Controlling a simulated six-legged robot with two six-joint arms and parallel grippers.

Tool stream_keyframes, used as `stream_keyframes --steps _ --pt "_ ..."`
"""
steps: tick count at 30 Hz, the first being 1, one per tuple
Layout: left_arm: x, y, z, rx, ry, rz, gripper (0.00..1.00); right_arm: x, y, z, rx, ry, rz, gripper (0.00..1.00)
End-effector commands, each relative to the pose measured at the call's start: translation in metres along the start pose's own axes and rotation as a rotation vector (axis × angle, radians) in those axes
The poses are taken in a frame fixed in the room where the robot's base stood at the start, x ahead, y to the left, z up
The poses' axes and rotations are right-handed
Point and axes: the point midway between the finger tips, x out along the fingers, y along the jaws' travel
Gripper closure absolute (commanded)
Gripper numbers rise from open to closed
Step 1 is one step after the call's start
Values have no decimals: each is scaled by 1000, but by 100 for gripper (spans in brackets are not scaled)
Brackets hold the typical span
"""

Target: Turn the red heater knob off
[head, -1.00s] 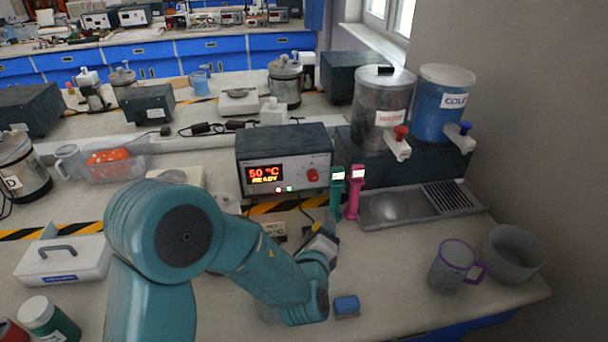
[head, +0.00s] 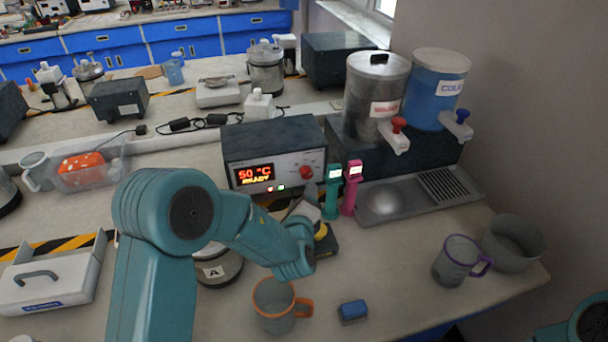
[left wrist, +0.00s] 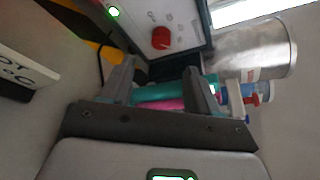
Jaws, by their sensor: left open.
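The red heater knob (head: 306,172) is on the front of the dark heater box (head: 275,140), right of a lit display reading 50 °C READY. In the left wrist view the knob (left wrist: 161,38) is above the fingertips and apart from them. My left gripper (left wrist: 163,78) is open with nothing clearly held. In the head view it is below and in front of the heater box, partly hidden by my own wrist. My right gripper does not show.
A green handheld device (head: 333,192) and a pink one (head: 351,188) stand close right of the heater. A drip tray (head: 410,205) and two dispensers lie farther right. An orange-handled mug (head: 275,305) and blue block (head: 352,311) are in front.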

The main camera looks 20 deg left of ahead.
Motion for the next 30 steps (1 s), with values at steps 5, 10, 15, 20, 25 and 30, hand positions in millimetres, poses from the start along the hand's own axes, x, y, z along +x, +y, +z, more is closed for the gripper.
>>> stream_keyframes --steps 5,10,15,20,25,30 --pt "44 -1 3 -1 -2 1 39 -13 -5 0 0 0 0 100" --pt "77 0 4 0 -2 0 39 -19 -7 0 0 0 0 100" --pt "96 1 3 0 0 -1 39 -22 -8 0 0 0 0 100" --pt "102 2 4 0 -1 -1 39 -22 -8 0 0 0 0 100" --pt "103 2 4 0 0 -1 39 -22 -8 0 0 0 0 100" --pt "102 1 4 0 0 -1 81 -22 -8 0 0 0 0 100"
